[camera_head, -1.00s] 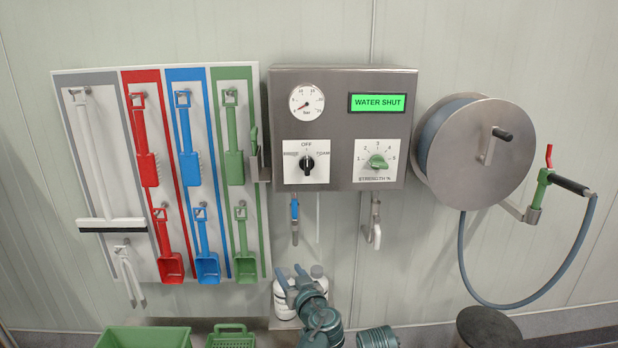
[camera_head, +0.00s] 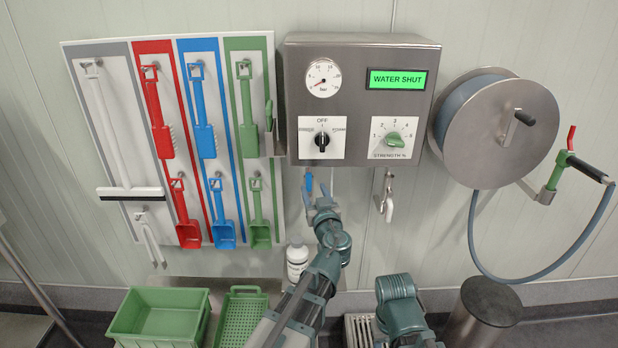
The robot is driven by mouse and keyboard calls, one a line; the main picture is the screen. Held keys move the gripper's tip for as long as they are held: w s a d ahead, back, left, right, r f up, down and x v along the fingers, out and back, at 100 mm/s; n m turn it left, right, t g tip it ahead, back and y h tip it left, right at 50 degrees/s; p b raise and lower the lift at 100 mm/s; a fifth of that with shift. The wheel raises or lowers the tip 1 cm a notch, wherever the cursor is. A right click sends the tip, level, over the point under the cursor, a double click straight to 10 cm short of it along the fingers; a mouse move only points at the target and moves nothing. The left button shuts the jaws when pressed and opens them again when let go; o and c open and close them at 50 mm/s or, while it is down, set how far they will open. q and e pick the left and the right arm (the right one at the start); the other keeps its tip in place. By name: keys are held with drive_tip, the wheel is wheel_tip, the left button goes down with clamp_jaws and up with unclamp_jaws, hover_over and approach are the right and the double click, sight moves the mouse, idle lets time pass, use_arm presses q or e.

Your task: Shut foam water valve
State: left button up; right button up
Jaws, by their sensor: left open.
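The steel foam station box (camera_head: 357,100) hangs on the wall. Its green display (camera_head: 397,79) reads WATER SHUT. A small valve with a blue lever (camera_head: 308,183) sits on the pipe under the box's left side; the lever points down along the pipe. My left gripper (camera_head: 321,190) is open just right of the blue lever, below the box. Its fingers are small here, and I cannot tell whether they touch the lever. My right arm (camera_head: 398,305) shows at the bottom, its gripper not visible.
The black selector knob (camera_head: 322,140) points up to OFF. Nearby are a green strength knob (camera_head: 395,140), a bent pipe (camera_head: 388,196), a hose reel (camera_head: 498,130), a tool board (camera_head: 182,150), a white bottle (camera_head: 297,260), a green crate (camera_head: 160,316) and a dark-topped bin (camera_head: 488,302).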

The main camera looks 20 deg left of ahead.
sight(310, 179)
use_arm(q)
drive_tip(key=x, duration=0.7)
drive_tip(key=shift+w+a, duration=0.15)
drive_tip(key=shift+w, duration=0.1)
clamp_jaws()
idle(1.1)
